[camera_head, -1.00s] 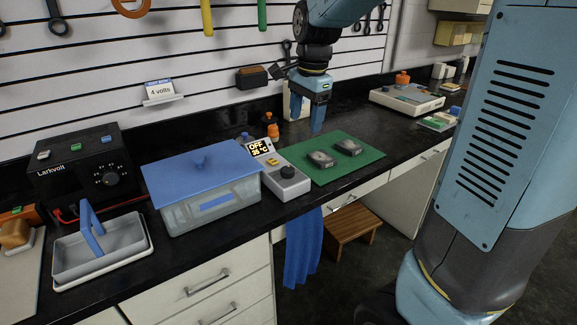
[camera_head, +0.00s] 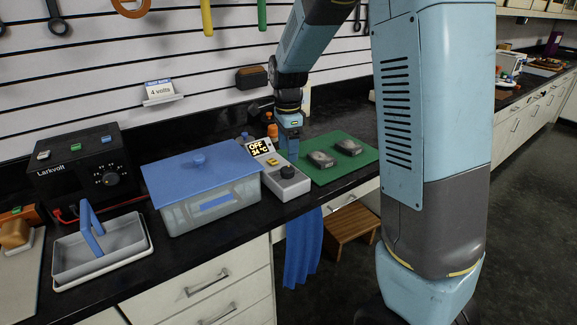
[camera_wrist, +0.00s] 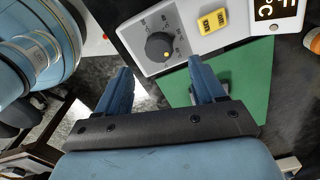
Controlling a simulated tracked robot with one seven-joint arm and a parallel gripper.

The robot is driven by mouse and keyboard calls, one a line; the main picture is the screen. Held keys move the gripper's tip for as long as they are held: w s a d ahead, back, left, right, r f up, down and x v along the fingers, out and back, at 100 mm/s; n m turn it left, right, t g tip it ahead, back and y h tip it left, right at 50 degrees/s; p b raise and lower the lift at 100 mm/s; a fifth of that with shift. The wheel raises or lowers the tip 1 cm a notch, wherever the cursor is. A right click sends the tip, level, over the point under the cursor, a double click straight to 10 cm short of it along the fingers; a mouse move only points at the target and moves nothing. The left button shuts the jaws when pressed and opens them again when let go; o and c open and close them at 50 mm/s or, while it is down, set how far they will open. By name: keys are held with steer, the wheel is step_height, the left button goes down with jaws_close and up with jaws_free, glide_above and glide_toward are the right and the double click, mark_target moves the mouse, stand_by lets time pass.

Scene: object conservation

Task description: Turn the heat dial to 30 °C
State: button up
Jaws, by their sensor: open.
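The heat dial (camera_head: 288,171) is a dark round knob on a light grey control box (camera_head: 290,187). The box's tilted black display (camera_head: 260,147) reads OFF above what looks like 34 °C. In the wrist view the dial (camera_wrist: 159,46) has a yellow dot near its lower edge and scale marks around it. My gripper (camera_head: 289,151) is just behind the box, pointing down, with its fingertips largely hidden. In the wrist view my gripper (camera_wrist: 160,68) is open and empty. Its fingers stand apart below the dial, and I see no contact.
A yellow rocker switch (camera_wrist: 212,20) sits beside the dial. A lidded clear bath (camera_head: 202,204) stands left of the box. A green mat (camera_head: 325,178) with two dark blocks lies to the right. An orange-capped bottle (camera_head: 272,130) stands behind.

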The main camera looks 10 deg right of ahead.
mark_target(288, 168)
step_height(288, 168, down, 7)
steer(key=shift+r, duration=0.2)
stand_by(0.3)
steer(key=c, duration=1.1)
